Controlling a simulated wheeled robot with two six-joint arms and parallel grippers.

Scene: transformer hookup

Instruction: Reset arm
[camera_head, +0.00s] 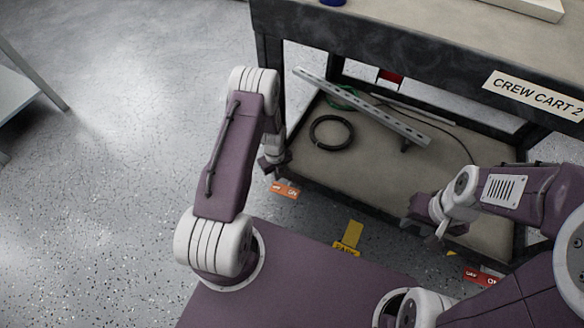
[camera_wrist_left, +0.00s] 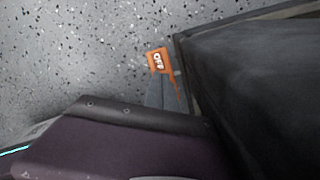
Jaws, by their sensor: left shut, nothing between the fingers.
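My left gripper (camera_head: 272,164) hangs at the left front corner of the crew cart (camera_head: 405,31), pointing down beside its leg. It is shut with nothing seen in it. In the left wrist view a dark cart surface (camera_wrist_left: 262,85) fills the right side, close to the gripper. My right gripper (camera_head: 428,216) is in front of the cart's lower shelf at the right. Its fingers are small and partly hidden, so I cannot tell whether it is open.
The cart's lower shelf holds a black cable coil (camera_head: 331,116) and a long metal rail (camera_head: 375,112). An orange tag (camera_head: 285,190) also shows in the left wrist view (camera_wrist_left: 158,62). A yellow tag (camera_head: 348,236) is near my base. Open floor (camera_head: 110,150) lies at the left.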

